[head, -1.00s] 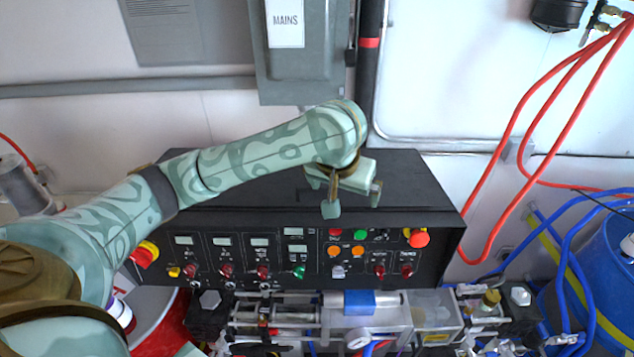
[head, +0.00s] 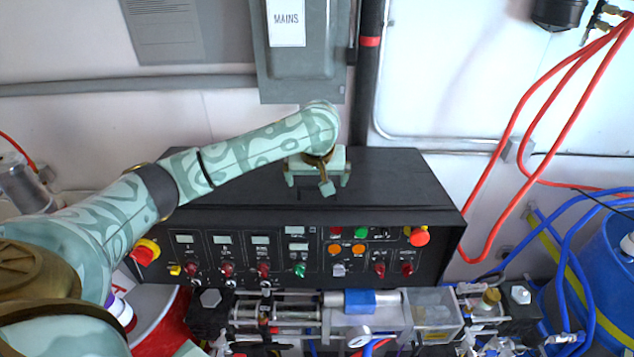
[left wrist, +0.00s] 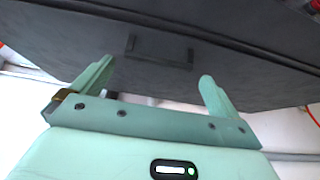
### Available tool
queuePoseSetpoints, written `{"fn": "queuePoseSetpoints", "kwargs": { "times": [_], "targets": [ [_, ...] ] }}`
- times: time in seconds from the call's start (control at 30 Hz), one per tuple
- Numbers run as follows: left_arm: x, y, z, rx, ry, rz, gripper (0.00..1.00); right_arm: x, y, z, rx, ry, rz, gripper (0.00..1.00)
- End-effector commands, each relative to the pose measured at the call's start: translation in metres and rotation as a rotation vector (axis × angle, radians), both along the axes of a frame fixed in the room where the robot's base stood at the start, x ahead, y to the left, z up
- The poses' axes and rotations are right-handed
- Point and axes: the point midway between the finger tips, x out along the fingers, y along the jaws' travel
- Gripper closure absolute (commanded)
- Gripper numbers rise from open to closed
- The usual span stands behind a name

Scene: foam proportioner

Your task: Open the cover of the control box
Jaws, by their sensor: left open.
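The black control box (head: 300,245) stands against the wall in the head view, its front panel full of knobs, buttons and small displays. Its black cover (head: 400,185) slopes above the panel and looks closed. It also shows in the left wrist view (left wrist: 240,70), with a small dark handle (left wrist: 160,52) on it. My left gripper (head: 318,180) is over the middle of the cover. In the left wrist view my left gripper (left wrist: 155,85) is open and empty, its fingers apart on either side of the handle. I cannot see the handle in the head view. My right gripper is not in view.
A grey MAINS box (head: 300,60) hangs on the wall above the cover. Red emergency buttons stick out at the panel's right (head: 419,237) and left (head: 145,251). Pump parts (head: 360,310) stand in front. Red hoses (head: 520,130) and a blue drum (head: 610,260) are at the right.

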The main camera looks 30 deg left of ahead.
Motion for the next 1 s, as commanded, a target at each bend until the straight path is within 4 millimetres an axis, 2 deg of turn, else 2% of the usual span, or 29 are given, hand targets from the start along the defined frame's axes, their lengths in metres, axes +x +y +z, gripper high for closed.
{"fn": "queuePoseSetpoints", "kwargs": {
  "times": [0.2,0.5,0.6,0.7,0.87,1.0],
  "targets": [
    [0.007,0.004,-0.02,-0.001,0.001,0.001,0.0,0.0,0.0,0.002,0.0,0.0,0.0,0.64],
    [0.008,0.004,-0.022,-0.001,0.0,0.0,0.0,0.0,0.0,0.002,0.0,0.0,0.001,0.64],
    [0.008,0.004,-0.022,-0.001,0.0,0.0,0.28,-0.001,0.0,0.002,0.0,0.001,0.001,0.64],
    [0.008,0.004,-0.022,-0.001,0.0,0.0,0.5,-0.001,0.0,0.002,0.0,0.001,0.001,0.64],
    [0.011,0.006,-0.023,-0.001,0.0,0.0,0.5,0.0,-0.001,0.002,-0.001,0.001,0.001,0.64],
    [0.024,0.014,-0.025,-0.002,0.0,0.002,0.5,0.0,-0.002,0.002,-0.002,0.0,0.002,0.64]
  ]
}}
